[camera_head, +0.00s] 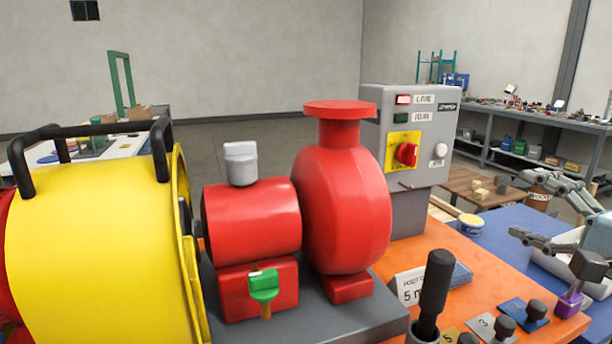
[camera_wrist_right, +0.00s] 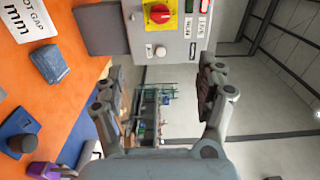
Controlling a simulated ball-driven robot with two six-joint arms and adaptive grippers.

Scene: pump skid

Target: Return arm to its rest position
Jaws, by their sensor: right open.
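My right gripper (camera_head: 548,212) is at the right edge of the head view, above the blue surface beside the orange bench. Its two grey fingers are spread apart with nothing between them. In the right wrist view the open fingers (camera_wrist_right: 165,95) frame the far room, with the grey control box (camera_wrist_right: 172,42) ahead. My left gripper does not show in either view.
A red pump (camera_head: 345,205) and a yellow guard (camera_head: 95,255) with black handles fill the left and middle. The control box (camera_head: 425,125) with a red switch stands behind. Numbered blocks with black knobs (camera_head: 537,309) and a purple-based block (camera_head: 572,300) sit at front right.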

